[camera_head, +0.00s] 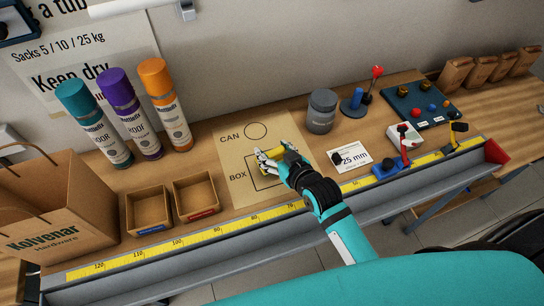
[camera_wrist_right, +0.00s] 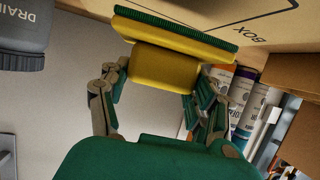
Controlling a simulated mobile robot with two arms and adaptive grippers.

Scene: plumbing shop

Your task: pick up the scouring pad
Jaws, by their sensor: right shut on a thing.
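The scouring pad (camera_wrist_right: 165,66) is a yellow block with a dark green scrubbing face, shown large in the right wrist view. Its yellow part also shows in the head view (camera_head: 273,154), over the template board. My right gripper (camera_head: 271,162) is shut on it; in the right wrist view the fingers (camera_wrist_right: 160,85) press its two sides. The green face points toward the board. I cannot tell whether the pad touches the board. My left gripper is not in view.
The template board (camera_head: 232,189) is marked CAN and BOX. Two open wooden boxes (camera_head: 150,229) and three spray cans (camera_head: 166,108) stand to the left. A grey jar (camera_head: 321,111) stands behind right. A yellow tape measure strip (camera_head: 207,235) runs along the front edge.

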